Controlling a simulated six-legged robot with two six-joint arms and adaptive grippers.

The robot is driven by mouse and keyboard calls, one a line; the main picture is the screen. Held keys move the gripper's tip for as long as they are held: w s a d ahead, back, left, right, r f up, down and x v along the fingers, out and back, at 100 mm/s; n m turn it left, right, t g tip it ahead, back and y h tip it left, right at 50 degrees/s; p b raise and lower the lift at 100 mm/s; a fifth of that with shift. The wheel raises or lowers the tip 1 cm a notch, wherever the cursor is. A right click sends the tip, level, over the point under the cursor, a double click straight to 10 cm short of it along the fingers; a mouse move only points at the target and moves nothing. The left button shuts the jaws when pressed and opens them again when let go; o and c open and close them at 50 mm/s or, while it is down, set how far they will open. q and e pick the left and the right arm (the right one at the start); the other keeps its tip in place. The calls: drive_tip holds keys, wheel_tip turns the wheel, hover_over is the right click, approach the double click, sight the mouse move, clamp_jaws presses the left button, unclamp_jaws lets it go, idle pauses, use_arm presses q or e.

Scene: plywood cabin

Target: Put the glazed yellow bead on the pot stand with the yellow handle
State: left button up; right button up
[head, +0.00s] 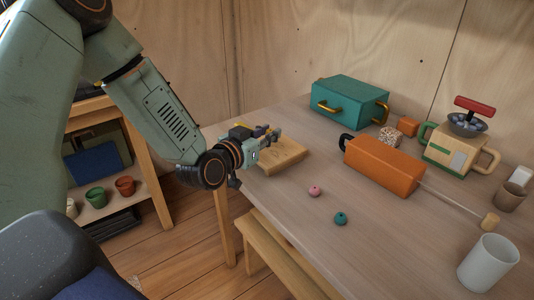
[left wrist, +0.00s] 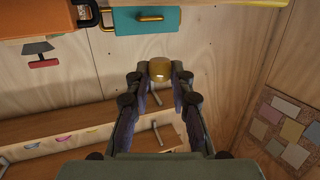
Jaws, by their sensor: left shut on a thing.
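My left gripper (head: 276,134) is shut on the glazed yellow bead (left wrist: 160,70). The bead shows as a shiny golden-yellow piece between the fingertips in the left wrist view. In the head view the gripper mostly hides it. The gripper is over or just beyond a flat light-wood piece (head: 288,158) near the table's left edge; I cannot tell the exact gap. A teal box (head: 350,99) with yellow handles stands at the back of the table. My right gripper is not in view.
An orange box (head: 383,166) with a black handle lies mid-table. A pink bead (head: 314,191) and a teal bead (head: 340,218) lie in front. The front middle of the table (head: 390,245) is clear.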

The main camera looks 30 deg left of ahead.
sight(266, 158)
use_arm(q)
drive_tip(key=shift+w+a+f, duration=0.1)
drive_tip(key=shift+a+f, duration=0.1)
drive_tip(key=shift+f, duration=0.7)
drive_tip(key=shift+f+b, duration=0.35)
drive_tip(key=shift+s+d+f+b, duration=0.15)
drive_tip(key=shift+f+b, duration=0.35)
drive_tip(key=shift+f, duration=0.9)
drive_tip(key=shift+w, duration=0.2)
drive_tip(key=shift+s+a, duration=0.1)
drive_tip(key=shift+a, duration=0.1)
drive_tip(key=shift+s+d+f, duration=0.1)
drive_tip(key=shift+f, duration=0.05)
